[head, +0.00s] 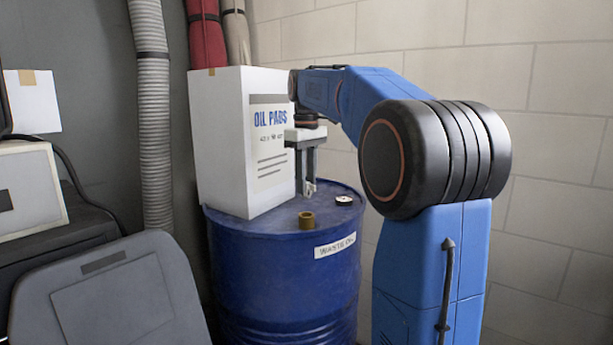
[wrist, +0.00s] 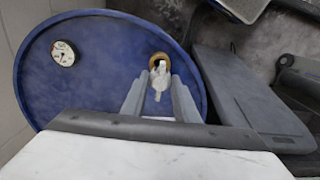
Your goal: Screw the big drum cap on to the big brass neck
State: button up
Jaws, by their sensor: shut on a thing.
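A blue drum (head: 265,255) stands upright, and the short brass neck (head: 307,221) rises from its top. My gripper (head: 309,188) points down above the drum top and is shut on a small pale grey piece, which looks like the drum cap (wrist: 158,78). In the head view the held piece is above the neck, with a gap between them. In the wrist view the piece, between my fingertips (wrist: 159,92), covers part of the brass neck (wrist: 154,61). Its underside and thread are hidden.
A tall white oil pads box (head: 225,150) stands on the drum's left rear, close beside my gripper. A round white gauge (head: 343,200) sits on the drum's right; it also shows in the wrist view (wrist: 63,53). A grey panel (head: 110,295) stands left of the drum.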

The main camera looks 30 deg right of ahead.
aim_at(307, 194)
jog(key=shift+f, duration=2.1)
jog(key=shift+f, duration=0.8)
dwell(0.8)
jog(key=m, duration=0.6)
jog(key=shift+m, duration=0.4)
jog(key=m, duration=0.7)
jog(key=shift+m, duration=0.4)
jog(key=m, duration=1)
jog(key=shift+m, duration=0.3)
